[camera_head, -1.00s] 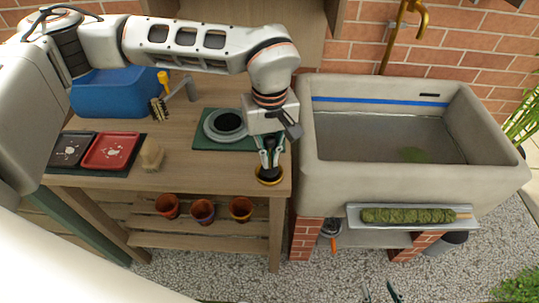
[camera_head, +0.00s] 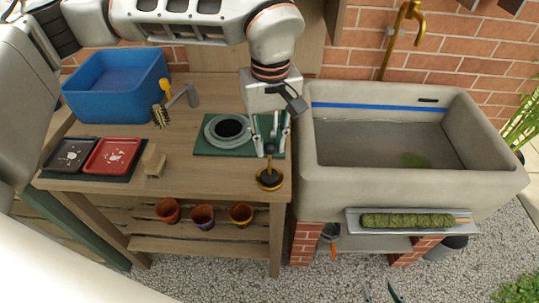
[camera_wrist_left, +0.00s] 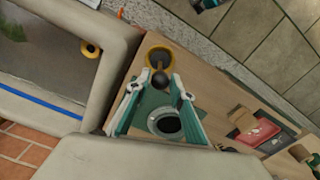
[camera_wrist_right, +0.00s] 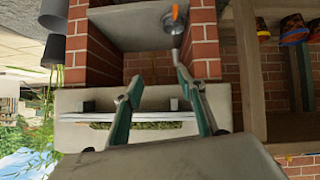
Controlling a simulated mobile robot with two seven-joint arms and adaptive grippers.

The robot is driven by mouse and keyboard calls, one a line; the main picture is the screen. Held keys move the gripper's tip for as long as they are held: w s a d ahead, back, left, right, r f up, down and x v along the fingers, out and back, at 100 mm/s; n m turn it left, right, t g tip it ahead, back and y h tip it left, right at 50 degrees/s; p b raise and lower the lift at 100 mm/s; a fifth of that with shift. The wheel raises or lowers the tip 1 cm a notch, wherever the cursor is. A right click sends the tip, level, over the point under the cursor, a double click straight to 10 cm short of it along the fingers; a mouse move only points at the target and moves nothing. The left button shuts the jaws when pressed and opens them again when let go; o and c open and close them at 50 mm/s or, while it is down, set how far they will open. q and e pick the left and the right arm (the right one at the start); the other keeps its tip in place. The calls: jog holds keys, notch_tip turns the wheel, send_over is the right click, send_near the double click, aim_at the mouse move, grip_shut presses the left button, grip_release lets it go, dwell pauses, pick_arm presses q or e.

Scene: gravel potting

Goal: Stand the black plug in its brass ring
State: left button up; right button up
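The black plug (camera_head: 268,161) stands upright in its brass ring (camera_head: 271,184) at the front right corner of the wooden bench. In the left wrist view the plug's dark round knob (camera_wrist_left: 160,80) is in front of the brass ring (camera_wrist_left: 159,54). My left gripper (camera_head: 272,137) is open and empty just above the plug, its fingers spread to either side of the knob. The fingers appear clear of it. My right gripper (camera_wrist_right: 157,88) is open and empty, low in front of the sink; only its fingertips show at the head view's bottom edge.
A grey round dish (camera_head: 216,141) lies on a green mat (camera_head: 203,152) behind the plug. A blue bin (camera_head: 110,100), brush (camera_head: 159,115) and red tray (camera_head: 112,154) are further left.

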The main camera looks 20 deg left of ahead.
pick_arm(q)
notch_tip(320, 180, up, 4)
jog(key=shift+r, duration=0.6)
pick_arm(e)
jog(key=shift+s+a+f, duration=0.1)
jog(key=shift+s+f, duration=0.2)
jog(key=shift+s, duration=0.4)
jog(key=shift+w+r, duration=0.15)
jog(key=shift+w, duration=0.15)
